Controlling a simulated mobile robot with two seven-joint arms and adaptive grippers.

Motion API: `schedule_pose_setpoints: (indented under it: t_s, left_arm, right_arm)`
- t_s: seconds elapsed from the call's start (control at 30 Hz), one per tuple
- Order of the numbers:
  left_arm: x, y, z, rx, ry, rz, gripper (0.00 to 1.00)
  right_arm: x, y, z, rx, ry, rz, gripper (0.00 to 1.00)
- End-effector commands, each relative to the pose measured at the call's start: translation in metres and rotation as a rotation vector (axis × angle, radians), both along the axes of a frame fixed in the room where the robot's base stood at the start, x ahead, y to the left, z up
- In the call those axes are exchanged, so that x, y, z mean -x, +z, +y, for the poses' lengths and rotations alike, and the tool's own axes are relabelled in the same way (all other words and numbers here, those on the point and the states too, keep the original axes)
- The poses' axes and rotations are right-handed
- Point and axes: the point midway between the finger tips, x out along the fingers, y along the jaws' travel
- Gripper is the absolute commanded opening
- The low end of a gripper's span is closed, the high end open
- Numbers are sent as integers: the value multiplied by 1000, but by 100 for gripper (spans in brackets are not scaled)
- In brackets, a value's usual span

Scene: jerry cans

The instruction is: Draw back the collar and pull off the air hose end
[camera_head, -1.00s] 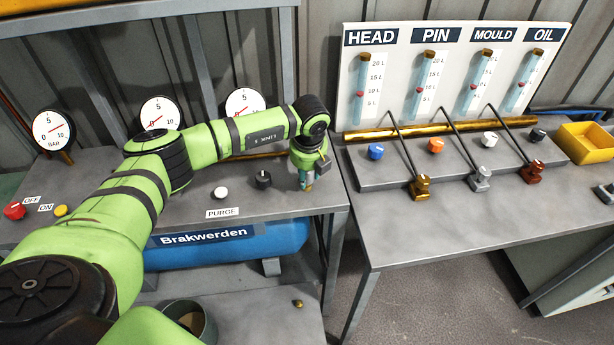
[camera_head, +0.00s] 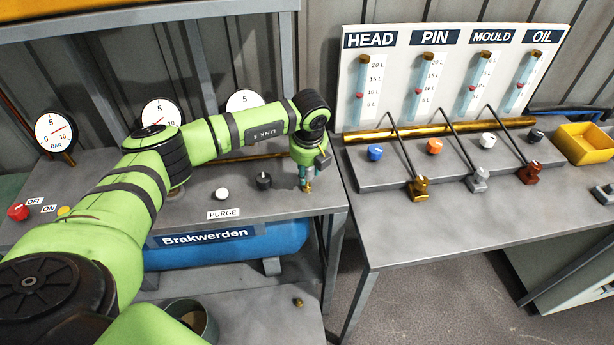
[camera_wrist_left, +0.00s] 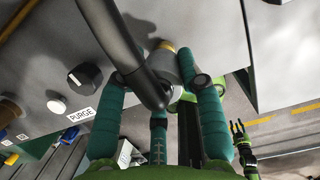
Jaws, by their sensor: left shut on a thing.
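My left gripper (camera_head: 306,184) is at the right end of the air bench, pointing down near the edge. A brass piece (camera_wrist_left: 167,46) shows just beyond the collar. The thick black air hose (camera_wrist_left: 122,45) curves in front and hides part of the collar and the left finger. I cannot tell whether the collar is drawn back. My right gripper (camera_wrist_left: 238,130) shows small at the right of the left wrist view, its fingers apart and empty.
A black knob (camera_head: 263,180) and a white button (camera_head: 222,194) sit left of the gripper, by the PURGE label (camera_head: 223,213). A blue tank (camera_head: 275,240) is under the bench. A gap separates it from the right table (camera_head: 450,225), with levers and knobs.

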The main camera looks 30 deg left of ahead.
Motion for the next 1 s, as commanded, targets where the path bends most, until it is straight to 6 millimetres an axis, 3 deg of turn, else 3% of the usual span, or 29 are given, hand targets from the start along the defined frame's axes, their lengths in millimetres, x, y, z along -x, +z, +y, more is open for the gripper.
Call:
schedule_pose_setpoints:
  t_s: [0.6, 1.0]
  left_arm:
    - [0, 33, 0, 0, 0, -1, 0]
    - [0, 34, 0, 0, 0, 0, 0]
  right_arm:
    - [0, 21, 0, 0, 0, 0, 40]
    - [0, 21, 0, 0, 0, 0, 40]
